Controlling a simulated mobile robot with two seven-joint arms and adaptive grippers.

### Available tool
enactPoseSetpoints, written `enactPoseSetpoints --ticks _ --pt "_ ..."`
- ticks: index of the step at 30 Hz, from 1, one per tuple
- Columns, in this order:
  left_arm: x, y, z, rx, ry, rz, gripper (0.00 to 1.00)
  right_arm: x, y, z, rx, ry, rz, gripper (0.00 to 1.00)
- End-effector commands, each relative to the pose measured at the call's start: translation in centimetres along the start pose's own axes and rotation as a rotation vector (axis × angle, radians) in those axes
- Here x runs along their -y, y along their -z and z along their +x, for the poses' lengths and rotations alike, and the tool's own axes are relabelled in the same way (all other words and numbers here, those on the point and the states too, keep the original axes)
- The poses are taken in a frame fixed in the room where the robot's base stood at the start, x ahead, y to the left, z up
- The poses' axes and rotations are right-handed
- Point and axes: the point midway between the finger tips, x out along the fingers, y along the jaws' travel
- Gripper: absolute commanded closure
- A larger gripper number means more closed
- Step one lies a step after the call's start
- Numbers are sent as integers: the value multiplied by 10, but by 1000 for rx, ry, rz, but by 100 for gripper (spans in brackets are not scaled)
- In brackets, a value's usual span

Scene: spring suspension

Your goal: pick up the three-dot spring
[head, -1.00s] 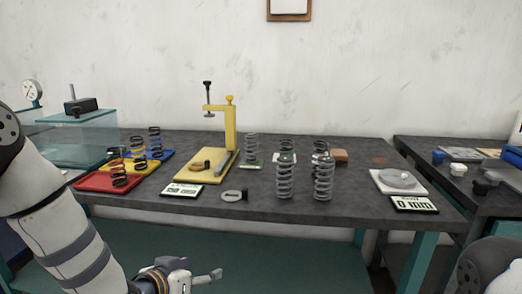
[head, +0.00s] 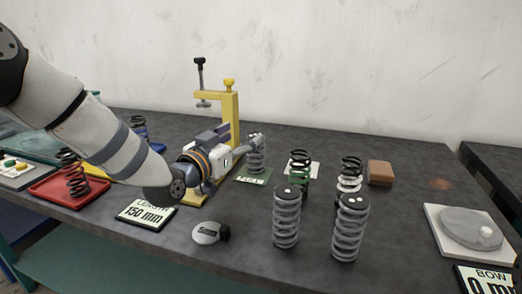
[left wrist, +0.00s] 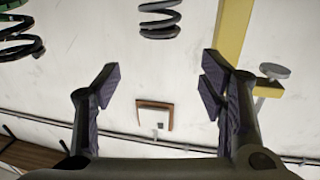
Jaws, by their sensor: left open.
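A third grey spring (head: 257,158) stands on a green card behind. My left gripper (head: 256,140) is open beside that rear spring's upper part. In the left wrist view a grey spring (left wrist: 160,20) shows beyond the open, empty fingers (left wrist: 158,78). Dark springs, one with green lower coils (head: 299,165) and one with white lower coils (head: 349,172), stand further right. My right gripper is out of view.
A yellow press (head: 236,112) stands just behind my left gripper. A length display (head: 146,213), a small round gauge (head: 208,233), a brown block (head: 380,173) and a white plate (head: 470,237) lie around. A red tray (head: 95,188) holds a dark spring.

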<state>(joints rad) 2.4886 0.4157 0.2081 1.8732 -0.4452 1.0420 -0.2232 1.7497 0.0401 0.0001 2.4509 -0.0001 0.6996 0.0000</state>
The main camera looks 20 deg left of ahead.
Motion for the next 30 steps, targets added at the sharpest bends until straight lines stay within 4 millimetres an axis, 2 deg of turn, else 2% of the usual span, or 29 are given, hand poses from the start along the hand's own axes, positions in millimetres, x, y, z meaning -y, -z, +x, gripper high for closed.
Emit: enactPoseSetpoints --ticks 1,5,10,15,18,25,26,30 --pt "0 -26 1 17 1 -5 36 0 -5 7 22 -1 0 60" --pt "0 -52 0 12 0 -4 36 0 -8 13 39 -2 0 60" --pt "0 -47 23 7 0 -1 36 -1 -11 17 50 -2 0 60" --pt "0 -49 58 8 -1 -1 36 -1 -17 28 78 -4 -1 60" --pt "0 -48 72 7 0 -1 36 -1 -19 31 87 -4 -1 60" --pt "0 -43 76 3 0 -2 36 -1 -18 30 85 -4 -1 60" --pt "0 -43 76 3 0 -2 38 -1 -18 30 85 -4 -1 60" --pt "0 -43 75 3 0 -1 70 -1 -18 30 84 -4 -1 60"
